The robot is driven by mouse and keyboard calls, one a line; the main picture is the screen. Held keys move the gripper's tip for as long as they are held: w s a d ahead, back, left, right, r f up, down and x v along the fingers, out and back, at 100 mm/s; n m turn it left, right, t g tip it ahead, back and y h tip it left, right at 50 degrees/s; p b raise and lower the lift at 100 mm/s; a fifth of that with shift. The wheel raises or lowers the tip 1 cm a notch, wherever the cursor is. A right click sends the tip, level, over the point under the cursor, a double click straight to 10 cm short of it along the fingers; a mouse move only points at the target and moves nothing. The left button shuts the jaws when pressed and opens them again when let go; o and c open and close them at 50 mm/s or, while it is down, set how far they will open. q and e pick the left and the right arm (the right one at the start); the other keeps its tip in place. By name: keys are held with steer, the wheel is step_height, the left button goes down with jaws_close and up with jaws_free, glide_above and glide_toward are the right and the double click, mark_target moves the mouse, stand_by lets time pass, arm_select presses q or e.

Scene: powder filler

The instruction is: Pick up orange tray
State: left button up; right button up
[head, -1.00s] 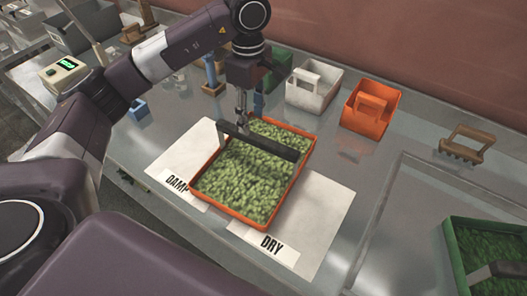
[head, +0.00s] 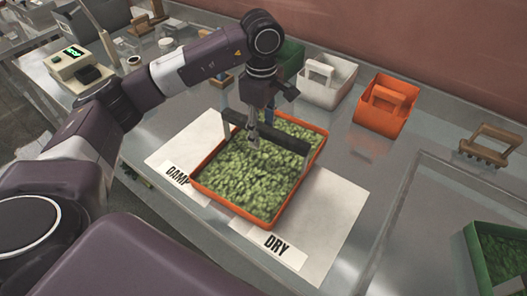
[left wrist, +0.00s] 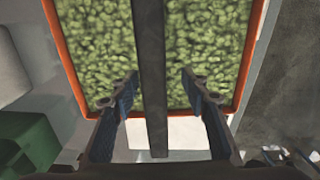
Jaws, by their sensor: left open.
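The orange tray (head: 235,216) lies on the white mat, full of green pellets, with a dark handle bar (head: 278,139) spanning above it. My left gripper (head: 254,139) is over the tray at the handle. In the left wrist view my left gripper (left wrist: 160,82) is open, with the dark bar (left wrist: 152,110) running between its two fingers. Both fingers look apart from the bar. The tray's orange rim (left wrist: 69,50) shows on both sides there. My right gripper is not in view.
The white mat (head: 325,215) carries DAMP and DRY labels. A white basket (head: 325,88) and an orange basket (head: 378,115) stand behind the tray. A wooden-handled tool (head: 490,145) lies at right. A green tray (head: 475,255) is at the lower right edge.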

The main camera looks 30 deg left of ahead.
arm_select(q)
steer(key=f, duration=0.1)
steer(key=f+p, duration=0.1)
steer(key=f, duration=0.1)
steer(key=f+p, duration=0.1)
steer(key=shift+w+f, duration=0.25)
steer(key=shift+w, duration=0.1)
steer(key=shift+f, duration=0.35)
steer(key=shift+c, duration=0.4)
jaws_close()
steer(key=shift+r, duration=0.1)
